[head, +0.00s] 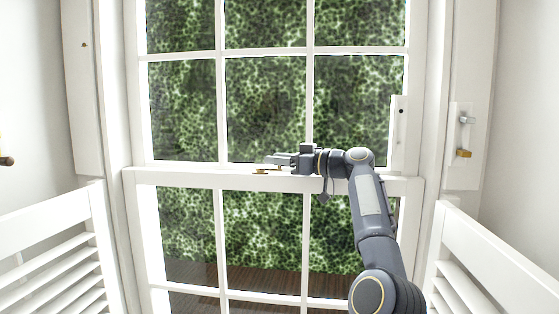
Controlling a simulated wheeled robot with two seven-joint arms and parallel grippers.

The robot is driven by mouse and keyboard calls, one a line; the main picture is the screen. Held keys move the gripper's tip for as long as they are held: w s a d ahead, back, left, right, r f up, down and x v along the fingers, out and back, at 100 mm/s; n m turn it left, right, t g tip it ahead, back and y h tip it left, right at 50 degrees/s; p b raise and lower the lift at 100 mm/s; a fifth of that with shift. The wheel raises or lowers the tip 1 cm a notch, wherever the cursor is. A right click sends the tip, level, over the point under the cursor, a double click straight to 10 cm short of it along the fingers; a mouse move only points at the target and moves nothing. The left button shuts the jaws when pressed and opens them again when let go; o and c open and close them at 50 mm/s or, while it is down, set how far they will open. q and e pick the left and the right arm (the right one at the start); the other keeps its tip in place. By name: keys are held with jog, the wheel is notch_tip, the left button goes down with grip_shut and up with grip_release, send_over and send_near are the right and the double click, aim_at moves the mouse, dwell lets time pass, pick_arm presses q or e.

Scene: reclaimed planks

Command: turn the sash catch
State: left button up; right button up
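The sash catch (261,171) is a small brass-coloured piece on the white meeting rail (180,176) of the window, near the middle of the head view. My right gripper (272,160) points left along the rail, with its fingertips just above and beside the catch in the picture. I cannot tell whether the fingers touch the catch or how far apart they are. The gripper body hides part of the rail to the right of the catch. My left gripper is not in view.
White louvred shutters stand at the lower left (45,222) and lower right (490,250). A metal and brass fitting (464,153) is on the right side frame. A white upright piece with a dark spot (398,130) stands at the upper sash's right edge. Green foliage shows through the panes.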

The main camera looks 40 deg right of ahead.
jog(key=shift+s+d, duration=0.15)
jog(key=shift+s, duration=0.2)
jog(key=b+v, duration=0.2)
jog(key=v, duration=0.5)
jog(key=a+f+m+g+b, duration=0.1)
jog(key=a+f+g, duration=0.3)
jog(key=a, duration=0.8)
jog(key=a+f+m+g+b, duration=0.1)
jog(key=a+f+g, duration=0.35)
jog(key=a, duration=0.85)
jog(key=s+a+f+m+g, duration=0.1)
jog(key=s+a+f, duration=0.3)
jog(key=s+f, duration=0.3)
jog(key=s+a+f+m+g+h, duration=0.1)
jog(key=s+a+f, duration=0.4)
jog(key=f, duration=1)
jog(key=s+a+f+m+g+h, duration=0.1)
jog(key=s+a+f, duration=0.3)
jog(key=s+f, duration=0.7)
jog(key=shift+m, duration=0.3)
jog(key=shift+s+a+f, duration=0.1)
jog(key=shift+a, duration=0.05)
